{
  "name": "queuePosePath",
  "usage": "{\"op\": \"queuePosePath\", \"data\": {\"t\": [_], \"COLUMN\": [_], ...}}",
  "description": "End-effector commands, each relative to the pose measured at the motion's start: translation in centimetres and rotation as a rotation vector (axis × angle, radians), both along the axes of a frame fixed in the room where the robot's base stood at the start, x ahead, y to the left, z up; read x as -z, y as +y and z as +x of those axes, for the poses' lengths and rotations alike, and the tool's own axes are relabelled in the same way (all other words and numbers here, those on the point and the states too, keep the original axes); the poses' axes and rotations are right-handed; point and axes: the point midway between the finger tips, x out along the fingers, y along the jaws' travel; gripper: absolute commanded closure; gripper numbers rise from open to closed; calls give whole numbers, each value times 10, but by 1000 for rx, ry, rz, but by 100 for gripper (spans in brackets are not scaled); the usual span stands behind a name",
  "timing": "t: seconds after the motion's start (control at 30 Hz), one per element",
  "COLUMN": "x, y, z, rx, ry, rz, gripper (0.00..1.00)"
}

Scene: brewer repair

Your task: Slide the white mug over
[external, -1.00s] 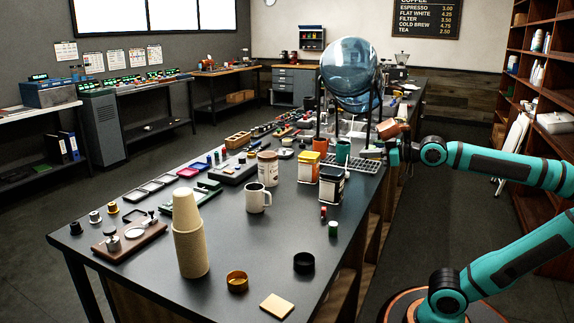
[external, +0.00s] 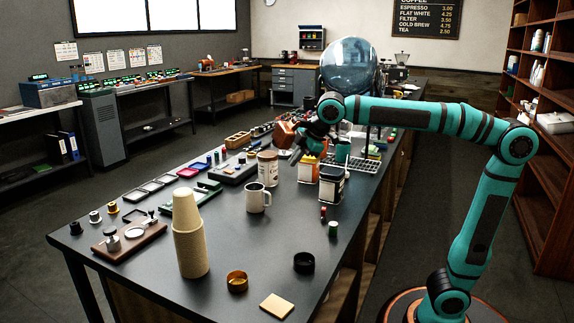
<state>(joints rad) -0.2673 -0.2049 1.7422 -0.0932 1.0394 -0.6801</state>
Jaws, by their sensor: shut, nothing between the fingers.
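The white mug (external: 255,198) stands upright on the dark bench in the external view, with its handle towards the right. My gripper (external: 297,160) is over the bench, behind and to the right of the mug, pointing down. It is apart from the mug and holds nothing. Its fingers are small and partly lost among the things behind them, but they look shut.
Stacked paper cups (external: 190,235) stand at the front left.

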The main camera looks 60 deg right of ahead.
Motion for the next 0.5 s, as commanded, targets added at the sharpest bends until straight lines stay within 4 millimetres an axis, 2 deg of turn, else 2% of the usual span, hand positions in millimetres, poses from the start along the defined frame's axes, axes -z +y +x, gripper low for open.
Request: {"op": "queuePosePath", "data": {"t": [0.03, 0.2, 0.5], "x": [4, 17, 44], "y": [10, 39, 95], "z": [11, 39, 80], "rx": [-31, -143, -347], "ry": [35, 159, 379], "rz": [-27, -123, -278], "gripper": [100, 100, 100]}}
